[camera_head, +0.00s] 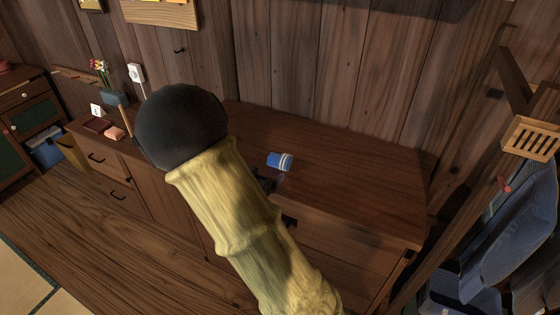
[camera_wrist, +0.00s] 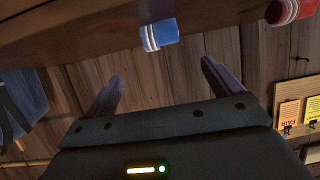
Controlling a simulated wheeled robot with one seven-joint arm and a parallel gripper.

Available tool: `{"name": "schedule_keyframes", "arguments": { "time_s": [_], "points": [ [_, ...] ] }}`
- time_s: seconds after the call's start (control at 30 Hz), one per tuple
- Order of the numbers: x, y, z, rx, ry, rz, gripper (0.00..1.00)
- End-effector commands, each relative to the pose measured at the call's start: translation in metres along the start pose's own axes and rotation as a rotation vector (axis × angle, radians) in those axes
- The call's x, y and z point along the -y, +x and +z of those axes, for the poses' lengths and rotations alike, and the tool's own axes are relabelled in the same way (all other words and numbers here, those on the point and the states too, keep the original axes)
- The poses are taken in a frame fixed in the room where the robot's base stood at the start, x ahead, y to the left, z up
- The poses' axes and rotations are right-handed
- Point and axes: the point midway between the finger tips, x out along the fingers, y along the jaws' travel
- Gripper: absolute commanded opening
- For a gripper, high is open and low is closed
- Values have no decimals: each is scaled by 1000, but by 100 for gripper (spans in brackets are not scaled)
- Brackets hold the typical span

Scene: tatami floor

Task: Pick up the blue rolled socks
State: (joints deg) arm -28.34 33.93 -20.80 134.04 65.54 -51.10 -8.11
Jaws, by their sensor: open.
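The blue rolled socks (camera_head: 277,161), with white stripes at one end, lie on the dark wooden cabinet top (camera_head: 350,185) near its front edge. In the wrist view the socks (camera_wrist: 163,34) appear just beyond the fingertips, roughly centred between them. My gripper (camera_wrist: 162,69) is open and empty, its two dark fingers spread apart. The fingers do not appear to touch the socks. In the head view my arm hides most of the gripper; only a dark part shows just left of and below the socks.
A red roll with white stripes (camera_wrist: 284,12) lies on the same top in the wrist view. The plank wall rises behind; the top right of the socks is clear.

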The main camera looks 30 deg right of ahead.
Motion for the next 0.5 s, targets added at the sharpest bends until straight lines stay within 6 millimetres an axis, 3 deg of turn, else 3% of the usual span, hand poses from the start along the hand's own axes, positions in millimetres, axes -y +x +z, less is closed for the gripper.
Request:
{"name": "schedule_keyframes", "arguments": {
  "time_s": [0.5],
  "points": [
    [-1,92,0,0,0,3,91]
  ]
}}
